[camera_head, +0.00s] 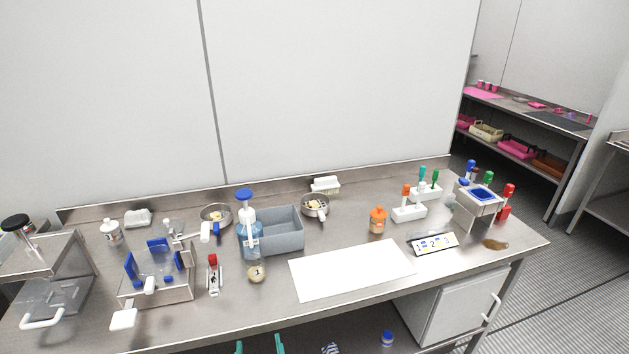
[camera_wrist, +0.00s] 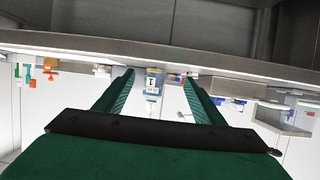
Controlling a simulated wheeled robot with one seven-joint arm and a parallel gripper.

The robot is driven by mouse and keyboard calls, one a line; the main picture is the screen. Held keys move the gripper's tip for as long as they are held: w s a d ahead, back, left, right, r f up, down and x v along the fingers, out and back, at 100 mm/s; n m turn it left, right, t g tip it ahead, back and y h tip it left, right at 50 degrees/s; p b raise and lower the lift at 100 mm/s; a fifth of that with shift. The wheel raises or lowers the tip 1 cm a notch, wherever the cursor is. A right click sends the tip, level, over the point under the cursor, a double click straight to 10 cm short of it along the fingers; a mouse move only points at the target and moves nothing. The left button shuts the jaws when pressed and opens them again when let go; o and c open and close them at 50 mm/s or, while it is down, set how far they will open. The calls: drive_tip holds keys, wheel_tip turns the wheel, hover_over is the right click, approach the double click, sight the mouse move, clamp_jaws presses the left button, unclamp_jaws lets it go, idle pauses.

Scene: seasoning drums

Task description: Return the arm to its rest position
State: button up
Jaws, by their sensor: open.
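My gripper (camera_wrist: 159,78) shows in the wrist view as two green fingers spread wide apart, with nothing between the pads. In the head view, the green tips of my gripper (camera_head: 259,345) show at the bottom edge, low in front of the table; the rest of the arm is out of frame. The wrist view appears upside down. A labelled bottle (camera_wrist: 153,82) shows beyond the fingers, apart from them.
The steel table (camera_head: 260,310) holds a blue pump bottle (camera_head: 250,228), a grey bin (camera_head: 285,230), a white sheet (camera_head: 352,270), an orange-capped jar (camera_head: 378,220) and a steel stand (camera_head: 158,275) at left. Its front edge is just beyond my gripper. A white cabinet (camera_head: 455,305) sits underneath at right.

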drive_tip(key=s+d+f+m+h, duration=0.1)
drive_tip(key=s+d+f, duration=0.3)
drive_tip(key=s, duration=0.4)
drive_tip(key=s+d+f+m+h, duration=0.1)
drive_tip(key=s+d+f, duration=0.2)
drive_tip(key=s+d, duration=0.35)
drive_tip(key=s+d+r+t, duration=0.1)
drive_tip(key=s, duration=0.8)
drive_tip(key=s+d+r+t+h, duration=0.1)
drive_tip(key=s+r, duration=0.1)
drive_tip(key=s, duration=0.7)
drive_tip(key=shift+s+d+r+m, duration=0.25)
drive_tip(key=shift+s+d+m, duration=0.05)
drive_tip(key=shift+m, duration=0.1)
